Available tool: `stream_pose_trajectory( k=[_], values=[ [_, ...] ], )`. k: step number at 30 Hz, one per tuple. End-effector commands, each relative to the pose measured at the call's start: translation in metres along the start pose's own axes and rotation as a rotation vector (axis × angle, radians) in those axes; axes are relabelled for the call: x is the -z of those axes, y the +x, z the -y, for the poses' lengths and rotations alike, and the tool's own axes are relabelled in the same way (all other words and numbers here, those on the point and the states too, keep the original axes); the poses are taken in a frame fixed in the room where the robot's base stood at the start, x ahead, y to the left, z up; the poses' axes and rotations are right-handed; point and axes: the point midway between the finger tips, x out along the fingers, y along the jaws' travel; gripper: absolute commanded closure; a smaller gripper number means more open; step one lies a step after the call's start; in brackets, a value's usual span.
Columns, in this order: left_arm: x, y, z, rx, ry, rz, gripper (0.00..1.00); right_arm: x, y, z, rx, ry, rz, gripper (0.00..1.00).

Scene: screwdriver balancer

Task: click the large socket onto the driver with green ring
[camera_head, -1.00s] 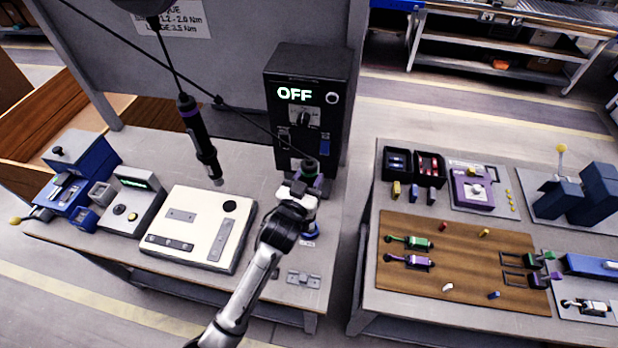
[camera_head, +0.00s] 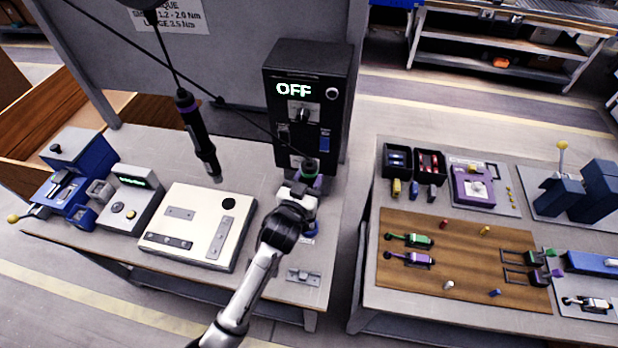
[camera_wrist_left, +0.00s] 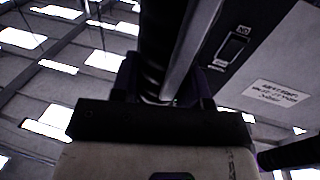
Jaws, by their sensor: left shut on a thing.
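The driver with the green ring (camera_head: 310,167) stands upright in front of the black box, and a cable runs up from its top. My left gripper (camera_head: 303,188) is shut on this driver's body. In the left wrist view the dark driver shaft (camera_wrist_left: 162,45) runs up between the fingers of the left gripper (camera_wrist_left: 165,90). A blue part shows below the gripper, but I cannot tell whether it is a socket. The large socket cannot be made out for sure. My right gripper is not in view.
A second driver with a purple ring (camera_head: 200,138) hangs to the left. The black box (camera_head: 307,110) reads OFF. A white panel (camera_head: 197,227) and a small grey plate (camera_head: 304,277) lie on the left bench. The right bench holds a wooden board (camera_head: 460,265) with clamps.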

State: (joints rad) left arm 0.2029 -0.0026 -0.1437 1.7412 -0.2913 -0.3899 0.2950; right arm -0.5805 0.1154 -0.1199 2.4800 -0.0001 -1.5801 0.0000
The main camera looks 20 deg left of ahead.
Motion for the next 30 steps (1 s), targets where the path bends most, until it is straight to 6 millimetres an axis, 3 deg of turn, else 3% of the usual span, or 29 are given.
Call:
stream_pose_trajectory(
  k=[30],
  values=[
    [-0.018,0.0,-0.001,-0.002,0.001,-0.001,1.0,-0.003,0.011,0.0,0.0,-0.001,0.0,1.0]
  ],
)
